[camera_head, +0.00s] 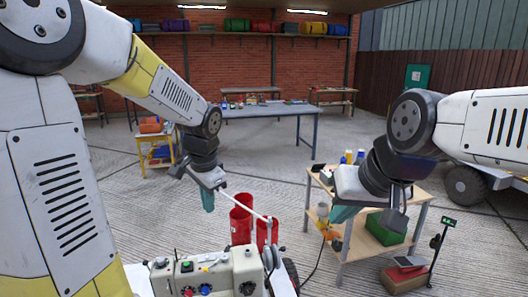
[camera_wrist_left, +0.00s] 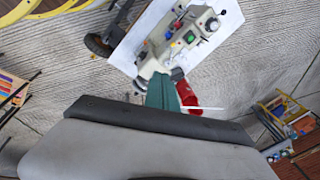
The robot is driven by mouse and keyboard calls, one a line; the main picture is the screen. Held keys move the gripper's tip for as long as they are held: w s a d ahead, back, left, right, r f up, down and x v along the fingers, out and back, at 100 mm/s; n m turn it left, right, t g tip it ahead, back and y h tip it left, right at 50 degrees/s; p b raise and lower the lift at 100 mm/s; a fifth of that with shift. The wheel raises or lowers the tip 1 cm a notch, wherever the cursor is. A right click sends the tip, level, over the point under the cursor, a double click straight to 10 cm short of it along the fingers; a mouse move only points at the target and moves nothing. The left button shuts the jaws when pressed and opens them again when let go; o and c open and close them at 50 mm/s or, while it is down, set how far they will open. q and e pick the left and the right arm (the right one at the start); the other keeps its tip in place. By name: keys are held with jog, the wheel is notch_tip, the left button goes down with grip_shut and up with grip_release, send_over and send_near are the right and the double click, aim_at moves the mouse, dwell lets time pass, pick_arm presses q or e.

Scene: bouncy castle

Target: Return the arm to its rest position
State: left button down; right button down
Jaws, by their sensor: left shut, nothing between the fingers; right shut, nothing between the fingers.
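My left arm comes in from the left in the head view and bends down at the wrist. Its gripper (camera_head: 207,200) has teal fingers, shut and empty, hanging above the floor behind the beige control machine. In the left wrist view the shut teal fingers (camera_wrist_left: 160,90) overlap the near end of the machine. My right arm comes in from the right. Its gripper (camera_head: 345,214) is also shut, with teal fingers pointing down in front of the wooden cart; the wrist partly hides it.
The beige control machine (camera_head: 216,272) with knobs stands at the bottom centre, red cylinders (camera_head: 241,222) behind it. The wooden cart (camera_head: 362,243) bears bottles and a green crate (camera_head: 386,229). A long table (camera_head: 262,111) and a small yellow table (camera_head: 146,139) stand further back. Open floor lies between.

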pick_arm(q)
jog(key=s+r+n+t+h, duration=0.1)
jog(key=s+r+n, duration=0.3)
jog(key=s, duration=0.4)
jog(key=s+r+n+t+h, duration=0.1)
jog(key=s+r+n, duration=0.3)
jog(key=s, duration=0.4)
jog(key=shift+s+d+t+h, duration=0.3)
jog(key=shift+t+h, duration=0.1)
jog(key=shift+t, duration=0.3)
